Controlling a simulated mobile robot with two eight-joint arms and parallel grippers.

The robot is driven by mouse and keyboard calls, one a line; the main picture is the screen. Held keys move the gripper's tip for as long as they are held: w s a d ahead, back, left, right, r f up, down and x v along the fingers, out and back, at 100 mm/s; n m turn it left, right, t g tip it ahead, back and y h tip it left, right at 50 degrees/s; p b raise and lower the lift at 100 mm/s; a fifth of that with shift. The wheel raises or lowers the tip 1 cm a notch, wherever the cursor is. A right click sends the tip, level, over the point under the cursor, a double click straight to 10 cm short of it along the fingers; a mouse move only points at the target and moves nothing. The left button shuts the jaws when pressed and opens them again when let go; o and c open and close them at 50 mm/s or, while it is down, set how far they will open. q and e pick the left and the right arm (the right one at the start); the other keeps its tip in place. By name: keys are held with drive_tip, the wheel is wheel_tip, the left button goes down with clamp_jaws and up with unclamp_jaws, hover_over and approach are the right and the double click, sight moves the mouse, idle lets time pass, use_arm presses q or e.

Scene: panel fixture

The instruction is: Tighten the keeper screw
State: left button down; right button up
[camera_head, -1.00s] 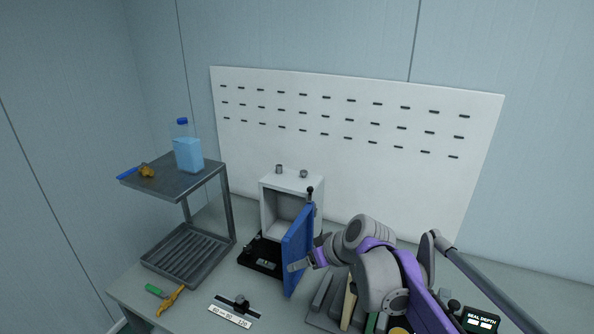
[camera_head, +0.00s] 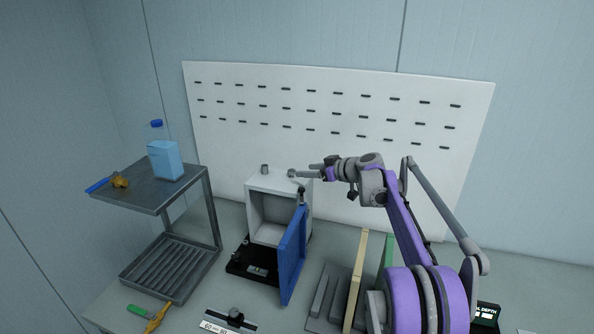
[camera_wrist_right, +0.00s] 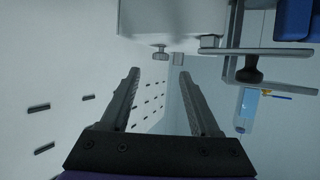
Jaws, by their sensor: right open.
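A pale grey box (camera_head: 276,187) stands on the bench with its blue door (camera_head: 293,254) swung open toward the front. Two small metal screw heads stand on its top, a left one (camera_head: 264,169) and a right one (camera_head: 292,173). Which one is the keeper screw is not marked. My right gripper (camera_head: 299,174) is at the right screw head, just above the box top. In the right wrist view the gripper (camera_wrist_right: 158,72) is open and empty. A round screw head (camera_wrist_right: 160,53) lies ahead, between the lines of its fingers, and looks apart from both. My left gripper is out of view.
A grey shelf rack (camera_head: 150,189) with a bottle (camera_head: 165,160) stands to the left. A white slotted panel (camera_head: 330,120) stands behind. Upright boards (camera_head: 356,280) stand to the right of the door.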

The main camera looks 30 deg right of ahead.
sight(292, 171)
drive_tip(key=x, duration=0.5)
drive_tip(key=shift+w+a+f, duration=0.1)
drive_tip(key=shift+w, duration=0.15)
clamp_jaws()
